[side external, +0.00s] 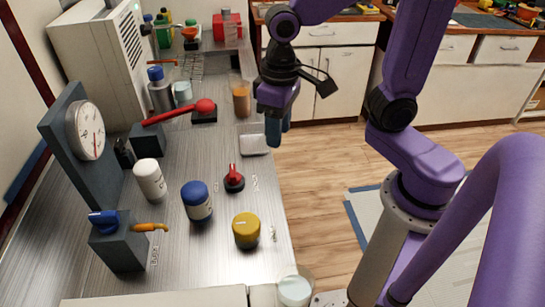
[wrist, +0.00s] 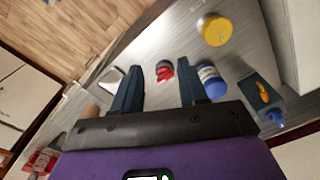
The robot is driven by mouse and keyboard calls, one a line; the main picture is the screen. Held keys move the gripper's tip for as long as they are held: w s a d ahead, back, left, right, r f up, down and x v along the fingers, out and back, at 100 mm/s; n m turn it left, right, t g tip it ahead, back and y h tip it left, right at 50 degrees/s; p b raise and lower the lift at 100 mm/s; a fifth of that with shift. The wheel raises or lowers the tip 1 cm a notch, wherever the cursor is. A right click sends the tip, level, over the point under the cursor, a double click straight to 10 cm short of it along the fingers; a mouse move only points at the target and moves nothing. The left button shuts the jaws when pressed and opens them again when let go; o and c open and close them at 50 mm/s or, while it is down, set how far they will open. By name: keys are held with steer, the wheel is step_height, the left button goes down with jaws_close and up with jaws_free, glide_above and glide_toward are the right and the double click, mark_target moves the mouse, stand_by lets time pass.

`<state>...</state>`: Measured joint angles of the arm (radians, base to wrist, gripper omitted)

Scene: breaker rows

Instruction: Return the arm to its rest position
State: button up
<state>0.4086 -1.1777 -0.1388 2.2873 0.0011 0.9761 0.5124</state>
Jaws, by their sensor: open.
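My gripper (side external: 277,128) hangs in the air over the right edge of the metal bench, fingers down and apart from everything. In the wrist view my gripper (wrist: 158,98) shows two dark blue fingers spread wide with nothing held between them. A red knob (side external: 234,178) on a dark base stands on the bench below; it also shows between the fingers in the wrist view (wrist: 165,72). My purple arm rises up from the gripper and bends back to its base at the right.
A red-handled lever (side external: 180,112), gauge panel (side external: 86,135), white bottle (side external: 150,180), blue-capped jar (side external: 197,200), yellow-lidded jar (side external: 246,230) and brown cup (side external: 241,100) stand on the bench (side external: 205,260). A box with an orange lever (side external: 118,243) is at front left. Open floor (side external: 310,190) lies right.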

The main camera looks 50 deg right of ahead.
steer(key=s+d+f+n, duration=0.1)
steer(key=s+d+n, duration=0.4)
steer(key=s+n, duration=0.4)
steer(key=s, duration=0.3)
steer(key=shift+s+d+f+n, duration=0.2)
steer(key=shift+f+n, duration=0.1)
steer(key=shift+f, duration=0.1)
